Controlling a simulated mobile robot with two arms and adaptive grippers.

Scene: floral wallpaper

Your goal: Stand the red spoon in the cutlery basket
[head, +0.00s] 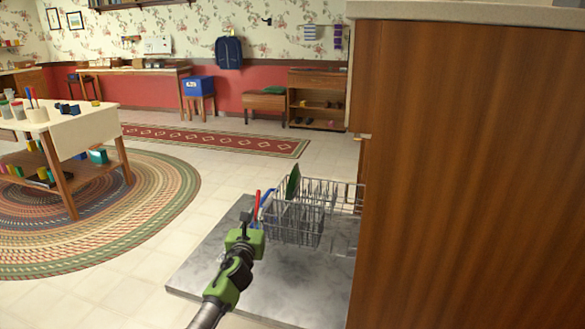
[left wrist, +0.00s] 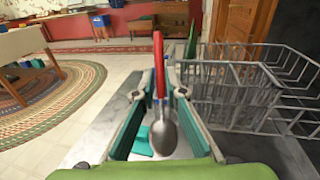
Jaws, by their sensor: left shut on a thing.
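The red spoon has a red handle and a grey metal bowl. In the left wrist view the spoon (left wrist: 158,65) is between my left gripper's fingers (left wrist: 162,92), handle pointing away and bowl towards the palm. In the head view its red handle (head: 257,203) sticks up above my left gripper (head: 256,220), and the bowl is hidden. The gripper is shut on it. The wire cutlery basket (head: 292,222) is just right of the gripper; it shows at the right in the left wrist view (left wrist: 225,88). The spoon is outside the basket. My right gripper is out of view.
A larger wire rack (head: 345,196) adjoins the basket, with a green flat thing (head: 293,182) standing there. Both are above a grey slab (head: 205,268). A tall wooden cabinet side (head: 465,180) closes off the right. Open floor and a round rug (head: 160,205) lie left.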

